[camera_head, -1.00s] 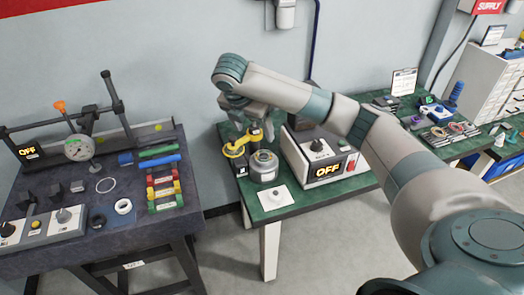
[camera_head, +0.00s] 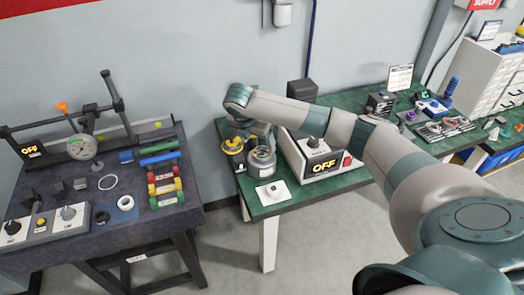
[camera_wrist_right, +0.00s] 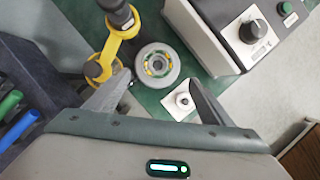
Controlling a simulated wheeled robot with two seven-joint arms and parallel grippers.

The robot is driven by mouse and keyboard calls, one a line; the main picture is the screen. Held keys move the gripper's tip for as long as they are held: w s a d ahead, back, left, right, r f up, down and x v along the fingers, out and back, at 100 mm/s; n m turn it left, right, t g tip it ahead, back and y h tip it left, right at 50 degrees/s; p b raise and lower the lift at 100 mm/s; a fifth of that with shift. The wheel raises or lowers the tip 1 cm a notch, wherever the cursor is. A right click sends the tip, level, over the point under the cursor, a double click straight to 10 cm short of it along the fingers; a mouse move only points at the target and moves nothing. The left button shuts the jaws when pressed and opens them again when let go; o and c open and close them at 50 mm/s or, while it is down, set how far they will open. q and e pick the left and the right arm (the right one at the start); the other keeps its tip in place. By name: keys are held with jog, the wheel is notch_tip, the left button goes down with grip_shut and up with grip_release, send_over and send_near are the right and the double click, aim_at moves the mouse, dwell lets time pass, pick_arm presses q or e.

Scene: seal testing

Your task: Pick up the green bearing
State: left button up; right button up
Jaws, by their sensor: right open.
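My right gripper (camera_head: 258,130) hangs over the near left corner of the green-topped bench, partly hidden by its own wrist. In the right wrist view it (camera_wrist_right: 158,80) is open, with its fingers apart and nothing held. A grey round pot (camera_wrist_right: 157,66) lies just beyond and between the fingertips; it also shows in the head view (camera_head: 262,164). Green and yellow pieces (camera_wrist_right: 157,63) show in its open top. I cannot tell for sure whether the green bearing is among them. My left gripper is in neither view.
A yellow-and-black tool (camera_wrist_right: 118,40) stands close left of the pot. A white pad with a knob (camera_head: 272,193) lies in front. A control box reading OFF (camera_head: 322,158) stands to the right. A dark table (camera_head: 140,213) with a gauge (camera_head: 82,147) is at left.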

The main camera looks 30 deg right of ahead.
aim_at(262, 153)
jog(key=shift+x, duration=1.35)
jog(key=shift+p, duration=0.3)
jog(key=shift+p+x, duration=0.8)
jog(key=shift+w+p+x, duration=0.2)
jog(key=shift+p+x, duration=0.25)
jog(key=shift+x, duration=0.6)
jog(key=shift+w+d+f, duration=0.15)
jog(key=shift+d+f, duration=0.05)
jog(key=shift+f, duration=0.45)
jog(key=c, duration=1.5)
jog(key=shift+o, duration=0.2)
jog(key=shift+r, duration=0.15)
